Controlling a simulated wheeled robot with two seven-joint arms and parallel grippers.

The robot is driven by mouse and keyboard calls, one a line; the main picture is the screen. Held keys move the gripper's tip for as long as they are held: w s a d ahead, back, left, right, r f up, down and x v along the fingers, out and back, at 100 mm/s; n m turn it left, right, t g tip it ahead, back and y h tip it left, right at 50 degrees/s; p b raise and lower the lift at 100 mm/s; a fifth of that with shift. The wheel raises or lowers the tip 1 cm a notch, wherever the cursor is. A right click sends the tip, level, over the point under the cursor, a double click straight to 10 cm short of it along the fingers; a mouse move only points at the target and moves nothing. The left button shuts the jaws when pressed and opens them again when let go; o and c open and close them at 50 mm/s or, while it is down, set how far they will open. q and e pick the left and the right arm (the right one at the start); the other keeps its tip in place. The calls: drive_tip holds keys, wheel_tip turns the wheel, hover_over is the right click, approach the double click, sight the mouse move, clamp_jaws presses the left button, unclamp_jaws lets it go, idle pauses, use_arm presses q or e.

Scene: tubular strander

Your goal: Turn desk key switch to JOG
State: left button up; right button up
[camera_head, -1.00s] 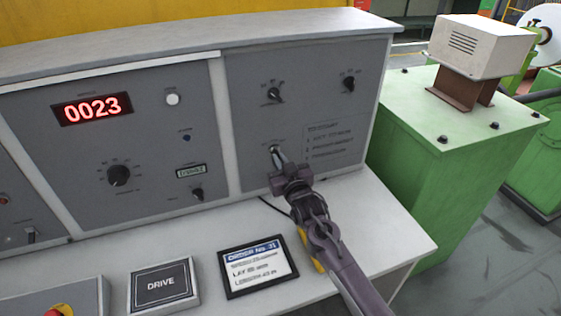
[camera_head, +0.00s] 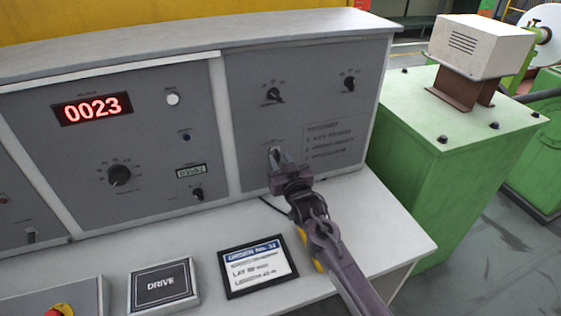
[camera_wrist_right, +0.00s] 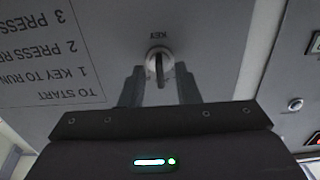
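In the head view the right gripper (camera_head: 280,157) reaches the panel and partly hides the key switch (camera_head: 273,150). The JOG mark cannot be read. My left gripper is out of view.
The start instructions (camera_head: 335,140) are beside the key switch. Two knobs (camera_head: 274,95) (camera_head: 349,84) sit above. The desk holds an order display (camera_head: 258,267), a DRIVE plate (camera_head: 163,285) and a red emergency button (camera_head: 62,310). A green machine housing (camera_head: 430,180) stands at the right.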

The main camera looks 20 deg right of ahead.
drive_tip(key=s+b, duration=0.2)
drive_tip(key=s, duration=0.5)
drive_tip(key=shift+s, duration=0.4)
drive_tip(key=shift+d+f, duration=0.1)
